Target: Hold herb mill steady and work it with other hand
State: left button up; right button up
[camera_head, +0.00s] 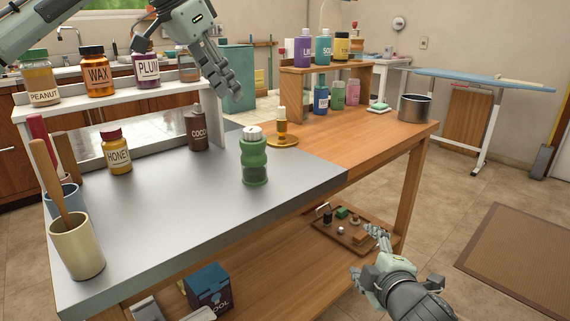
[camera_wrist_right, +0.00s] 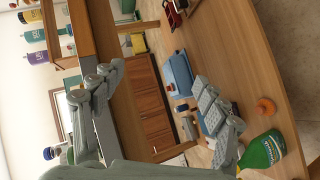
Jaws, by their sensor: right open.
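The herb mill (camera_head: 254,160) looks to be the green, waisted bottle with a pale grey top. It stands upright on the grey worktop near the front edge, with no gripper touching it. My left gripper (camera_head: 186,70) is above the back of the worktop, up and left of the mill. Its fingers are spread, with nothing seen between them. My right gripper (camera_head: 404,252) is low at the front right, off the counter's edge and below the mill.
A brown cocoa bottle (camera_head: 198,130) and a gold pump dispenser (camera_head: 282,130) stand near the mill. A honey jar (camera_head: 116,152) and utensil cups (camera_head: 77,246) are left. Shelves hold jars and bottles behind. A steel pot (camera_head: 414,108) stands right.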

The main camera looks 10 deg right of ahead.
aim_at(265, 160)
jog(key=w+a+r+n+y, duration=0.3)
jog(key=r+n, duration=0.3)
jog(key=n, duration=0.3)
jog(key=w+a+r+n+y, duration=0.3)
jog(key=a+r+n+y, duration=0.2)
jog(key=n, duration=0.4)
jog(key=w+a+r+n+y, duration=0.4)
jog(key=r+n+y, duration=0.2)
jog(key=r+n, duration=0.3)
jog(key=shift+r+n+t, duration=0.2)
jog(key=shift+n+t, duration=0.1)
jog(key=shift+n, duration=0.3)
jog(key=a+f+n+g, duration=0.1)
jog(key=f+n+g, duration=0.1)
jog(key=a+f+n+g+y, duration=0.1)
jog(key=a+n+g, duration=0.1)
jog(key=shift+w+f, duration=0.2)
jog(key=shift+f, duration=0.2)
jog(key=shift+a+f+n, duration=0.25)
jog(key=shift+n, duration=0.15)
jog(key=x, duration=0.7)
jog(key=shift+a, duration=0.35)
jog(key=c, duration=1.4)
